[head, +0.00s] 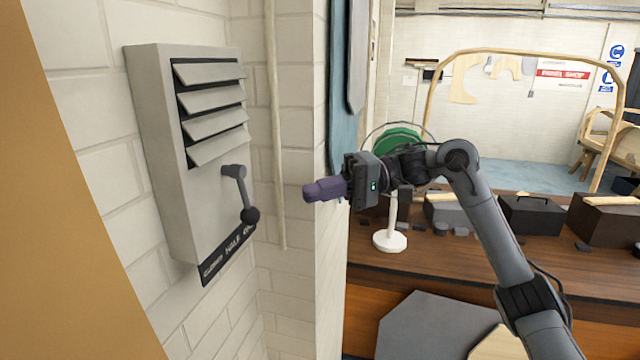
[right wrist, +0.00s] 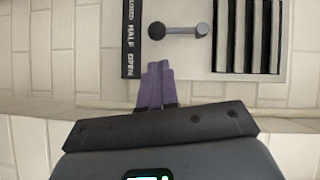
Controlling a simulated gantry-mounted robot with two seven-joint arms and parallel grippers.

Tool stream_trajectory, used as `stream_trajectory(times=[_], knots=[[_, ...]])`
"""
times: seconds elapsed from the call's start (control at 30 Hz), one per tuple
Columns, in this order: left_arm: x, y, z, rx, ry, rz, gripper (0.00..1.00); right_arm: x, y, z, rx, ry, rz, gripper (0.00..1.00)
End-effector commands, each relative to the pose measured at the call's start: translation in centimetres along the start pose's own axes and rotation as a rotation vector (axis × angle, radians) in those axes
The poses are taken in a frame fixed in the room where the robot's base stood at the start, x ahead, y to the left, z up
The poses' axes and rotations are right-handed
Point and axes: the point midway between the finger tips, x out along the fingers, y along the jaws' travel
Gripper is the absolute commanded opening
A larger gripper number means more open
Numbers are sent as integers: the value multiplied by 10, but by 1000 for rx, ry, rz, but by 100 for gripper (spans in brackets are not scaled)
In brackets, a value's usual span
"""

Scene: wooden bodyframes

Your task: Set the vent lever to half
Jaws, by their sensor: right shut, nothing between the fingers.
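The vent box (head: 160,140) is a grey metal panel on the white brick wall at the left, with slanted louvres. Its lever (head: 241,190) has a grey arm and a dark ball knob, hanging down from its pivot. A black label strip (head: 226,255) runs below it. In the right wrist view, the lever (right wrist: 180,30) lies level and its knob points at the HALF mark on the strip (right wrist: 131,40). My right gripper (head: 308,193), with purple fingers, is shut and empty, to the right of the knob and apart from it. These fingers (right wrist: 157,68) show below the knob in the wrist view.
A wall corner (head: 322,270) stands just behind my right gripper. A thin pipe (head: 275,130) runs down the wall beside the vent box. A wooden bench (head: 470,265) with toolboxes and a white-based stand (head: 390,241) lies to the right.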

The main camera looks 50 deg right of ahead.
Motion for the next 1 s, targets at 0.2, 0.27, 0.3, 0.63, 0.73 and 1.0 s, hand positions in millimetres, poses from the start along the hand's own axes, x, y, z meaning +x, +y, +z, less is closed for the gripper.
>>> stream_trajectory(times=[0.2, 0.27, 0.3, 0.63, 0.73, 1.0], knots=[[-13, -1, -4, -1, 0, 0, 43, 36, -2, 0, -1, -3, 1, 0], [-15, 0, -5, -1, 1, 1, 43, 44, -2, 0, -1, -2, 1, 0], [-17, 0, -6, -2, 2, 1, 43, 50, -2, 0, 0, -2, 1, 0], [-25, 2, -10, -13, 5, 9, 43, 74, 0, 0, -1, 0, 1, 0], [-25, 2, -10, -13, 6, 10, 43, 75, 0, 0, -2, 1, 1, 0], [-24, 1, -10, -10, 6, 7, 43, 76, 0, 1, -2, 1, 1, 0]])
